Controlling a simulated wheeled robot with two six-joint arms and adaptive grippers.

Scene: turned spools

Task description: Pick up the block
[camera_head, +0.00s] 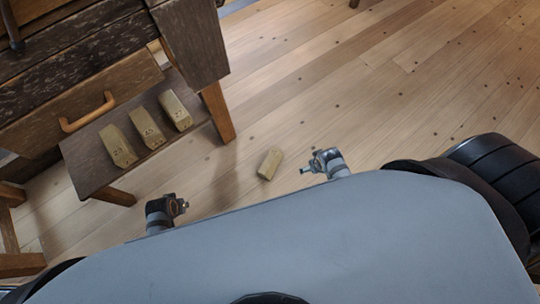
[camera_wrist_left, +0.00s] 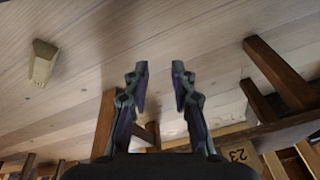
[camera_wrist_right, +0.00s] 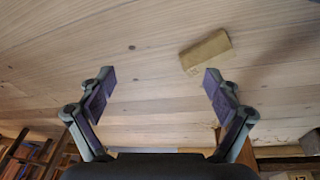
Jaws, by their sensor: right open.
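A tan block (camera_head: 270,164) lies alone on the wooden floor, between my two grippers in the head view. It also shows at the upper left of the left wrist view (camera_wrist_left: 42,63) and beyond the right fingertip in the right wrist view (camera_wrist_right: 206,51). My right gripper (camera_head: 304,170) is open and empty, to the right of the block and apart from it. Its spread fingers show in the right wrist view (camera_wrist_right: 159,76). My left gripper (camera_head: 184,204) is to the left of the block, its fingers parted and empty in the left wrist view (camera_wrist_left: 160,67).
Three numbered tan blocks, one of them (camera_head: 118,146) at the left, another (camera_head: 147,127) in the middle and another (camera_head: 175,111) at the right, stand on a low dark board (camera_head: 88,173). A wooden drawer (camera_head: 70,108) is above it. Floor at the right is clear.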

